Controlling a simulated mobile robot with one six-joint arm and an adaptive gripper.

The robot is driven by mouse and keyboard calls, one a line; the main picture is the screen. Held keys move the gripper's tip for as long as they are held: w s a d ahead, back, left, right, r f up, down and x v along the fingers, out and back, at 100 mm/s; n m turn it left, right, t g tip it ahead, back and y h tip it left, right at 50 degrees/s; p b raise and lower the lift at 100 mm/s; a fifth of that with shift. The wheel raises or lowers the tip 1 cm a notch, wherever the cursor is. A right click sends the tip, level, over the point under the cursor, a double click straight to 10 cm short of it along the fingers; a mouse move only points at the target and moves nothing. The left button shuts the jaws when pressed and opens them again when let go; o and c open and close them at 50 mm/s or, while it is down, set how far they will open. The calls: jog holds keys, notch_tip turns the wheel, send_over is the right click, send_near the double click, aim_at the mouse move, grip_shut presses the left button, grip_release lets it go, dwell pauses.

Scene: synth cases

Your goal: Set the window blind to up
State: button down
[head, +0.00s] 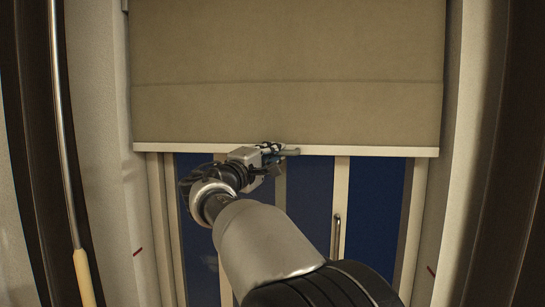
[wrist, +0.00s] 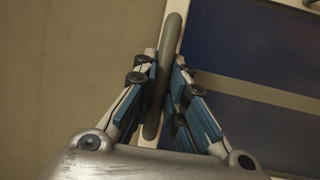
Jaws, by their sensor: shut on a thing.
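The beige window blind (head: 287,55) hangs flat and covers the upper part of the window. Its pale bottom rail (head: 370,151) runs level across the picture, with dark blue glass showing below. My gripper (head: 276,150) is at the middle of this rail, reaching up from below. In the wrist view, a grey bar handle (wrist: 173,38) lies along the pale rail and passes between the fingers of my gripper (wrist: 163,78). The fingers are shut on this handle, with the blind fabric (wrist: 70,70) on the left and the glass on the right. The handle is mostly hidden in the head view.
Below the blind stand pale window frames with dark blue panes (head: 375,205) and an upright metal handle (head: 337,236). A long rod with a pale grip (head: 84,275) hangs at the left. Pale reveal walls flank the window, each with a small red mark.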

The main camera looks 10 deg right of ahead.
jog(key=c, duration=1.6)
grip_release()
jog(key=shift+a, duration=0.1)
jog(key=v, duration=1.2)
